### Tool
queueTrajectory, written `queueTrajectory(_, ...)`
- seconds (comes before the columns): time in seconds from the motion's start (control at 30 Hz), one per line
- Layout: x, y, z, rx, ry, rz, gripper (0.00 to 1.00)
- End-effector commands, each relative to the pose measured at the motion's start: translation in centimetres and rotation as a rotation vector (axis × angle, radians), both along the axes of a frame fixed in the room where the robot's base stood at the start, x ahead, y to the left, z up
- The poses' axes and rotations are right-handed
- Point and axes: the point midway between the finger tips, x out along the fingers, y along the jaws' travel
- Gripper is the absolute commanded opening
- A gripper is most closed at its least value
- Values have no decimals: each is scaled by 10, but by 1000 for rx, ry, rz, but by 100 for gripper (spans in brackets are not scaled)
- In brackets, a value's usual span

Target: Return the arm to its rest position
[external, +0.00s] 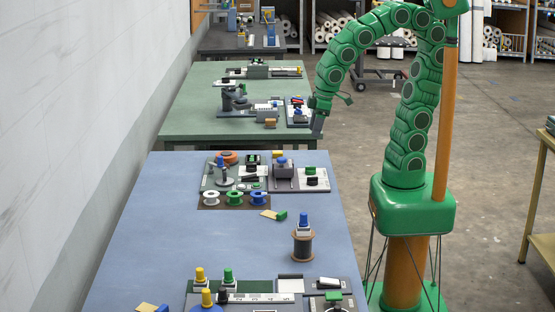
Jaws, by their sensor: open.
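My green segmented arm (348,47) rises from its green base, arches over at the top and comes down to the left. My gripper (317,127) hangs at its end, pointing down, near the right front corner of the green table (190,115). It is small here, but it looks open, with nothing visible between its fingers. I cannot tell its exact height or whether it is over the table or beside it.
The blue table (140,215) in front bears small fixtures, coloured spools and a dark spool (302,246) with a blue-topped piece. An olive table (541,190) is far right. Open floor lies between.

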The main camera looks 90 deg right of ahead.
Motion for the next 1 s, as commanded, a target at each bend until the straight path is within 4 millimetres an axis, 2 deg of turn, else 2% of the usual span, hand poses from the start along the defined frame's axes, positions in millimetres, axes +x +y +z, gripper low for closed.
queueTrajectory(0.17, -52, -35, -5, -8, 119, -39, 52)
queueTrajectory(0.23, -79, -47, -8, -5, 182, -53, 52)
queueTrajectory(0.4, -135, -62, -12, 16, 305, -70, 52)
queueTrajectory(0.5, -156, -65, -13, 28, 354, -73, 52)
queueTrajectory(0.57, -161, -66, -13, 32, 364, -74, 52)
queueTrajectory(1.0, -161, -66, -13, 32, 364, -74, 52)
